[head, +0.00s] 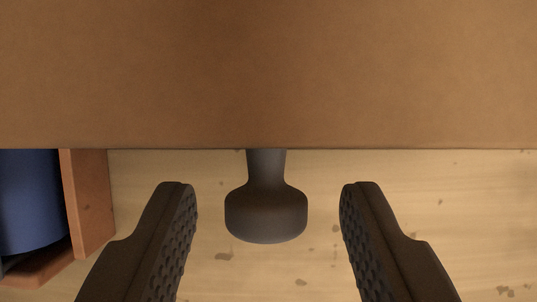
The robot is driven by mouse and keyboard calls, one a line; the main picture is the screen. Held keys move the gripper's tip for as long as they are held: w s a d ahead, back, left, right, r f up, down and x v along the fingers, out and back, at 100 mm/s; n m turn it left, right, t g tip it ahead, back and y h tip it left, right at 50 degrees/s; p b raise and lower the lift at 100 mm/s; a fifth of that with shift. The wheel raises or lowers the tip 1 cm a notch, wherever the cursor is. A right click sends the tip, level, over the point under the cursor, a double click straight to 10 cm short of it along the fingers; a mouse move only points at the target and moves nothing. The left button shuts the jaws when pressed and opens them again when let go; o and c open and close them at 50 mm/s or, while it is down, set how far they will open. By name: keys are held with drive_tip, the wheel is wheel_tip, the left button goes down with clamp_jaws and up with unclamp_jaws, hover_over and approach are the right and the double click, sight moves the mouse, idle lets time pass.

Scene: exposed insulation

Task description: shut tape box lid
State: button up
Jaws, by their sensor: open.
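A wide brown panel (268,75) fills the top half of the head view, with a straight lower edge. It looks like the tape box lid, but its sides and the rest of the box are out of frame. A dark grey knob (266,212) on a narrower neck shows below the panel's edge. The top of the neck is cut off by that edge. My gripper (268,208) is open, with one textured dark finger on each side of the knob. Gaps show between the knob and both fingers, and nothing is held.
At the left edge, a blue rounded object (28,200) sits beside an orange-brown upright board (88,202) with a low ledge. A pale, speckled wood-like surface (470,220) lies behind the fingers and is bare at the right.

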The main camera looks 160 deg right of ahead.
drive_tip(key=shift+w+f, duration=0.1)
drive_tip(key=shift+f, duration=0.15)
drive_tip(key=shift+c, duration=0.4)
clamp_jaws()
drive_tip(key=shift+f, duration=0.2)
drive_tip(key=shift+o, duration=0.4)
unclamp_jaws()
